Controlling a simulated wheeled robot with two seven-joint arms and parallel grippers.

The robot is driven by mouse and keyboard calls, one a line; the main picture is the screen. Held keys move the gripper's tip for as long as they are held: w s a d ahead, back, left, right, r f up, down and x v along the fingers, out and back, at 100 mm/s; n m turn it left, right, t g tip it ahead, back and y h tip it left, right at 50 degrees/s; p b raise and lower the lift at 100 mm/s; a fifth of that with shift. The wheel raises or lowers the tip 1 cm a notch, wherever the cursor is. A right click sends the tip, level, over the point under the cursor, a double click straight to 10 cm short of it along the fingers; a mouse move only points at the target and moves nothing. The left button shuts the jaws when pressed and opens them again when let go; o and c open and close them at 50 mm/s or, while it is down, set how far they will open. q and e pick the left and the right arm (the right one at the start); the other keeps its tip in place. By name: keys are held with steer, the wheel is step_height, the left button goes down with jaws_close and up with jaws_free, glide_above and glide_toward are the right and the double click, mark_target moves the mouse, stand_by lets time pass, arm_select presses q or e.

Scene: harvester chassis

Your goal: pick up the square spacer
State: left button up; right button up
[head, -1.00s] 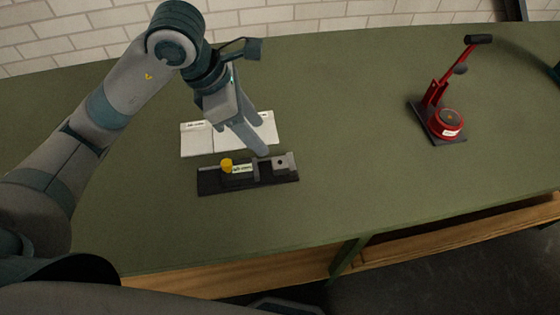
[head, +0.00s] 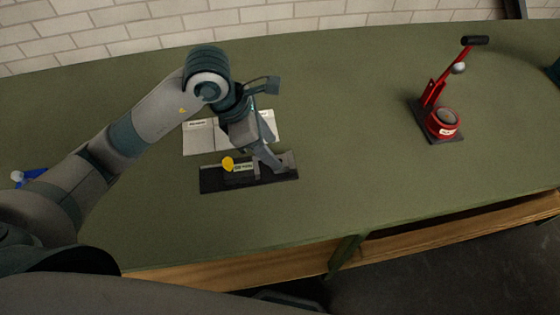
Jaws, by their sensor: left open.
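The square spacer (head: 288,161), a small grey block, sits at the right end of the black fixture (head: 225,185). My left gripper (head: 277,163) is open, with its fingertips down at the spacer and partly covering it. I cannot tell whether the fingers touch it or stand on both sides of it. My right gripper is not in view.
A yellow knob (head: 228,163) and a small label are on the fixture's left part. White labelled trays (head: 199,138) lie behind it. A red lever press (head: 441,121) stands at the right. A blue object (head: 33,174) shows at the far left. The green bench (head: 350,130) between fixture and press is clear.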

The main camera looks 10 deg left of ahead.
arm_select(q)
steer(key=shift+s+d+f+p, duration=0.1)
steer(key=shift+d+f+p, duration=0.15)
steer(key=shift+f+p, duration=0.35)
steer(key=x, duration=0.1)
steer(key=p+x, duration=0.1)
steer(key=shift+d+f, duration=0.1)
steer(key=shift+f, duration=0.3)
steer(key=shift+d+f, duration=0.1)
steer(key=shift+f, duration=0.25)
steer(key=shift+c, duration=0.3)
jaws_close()
steer(key=shift+r, duration=0.15)
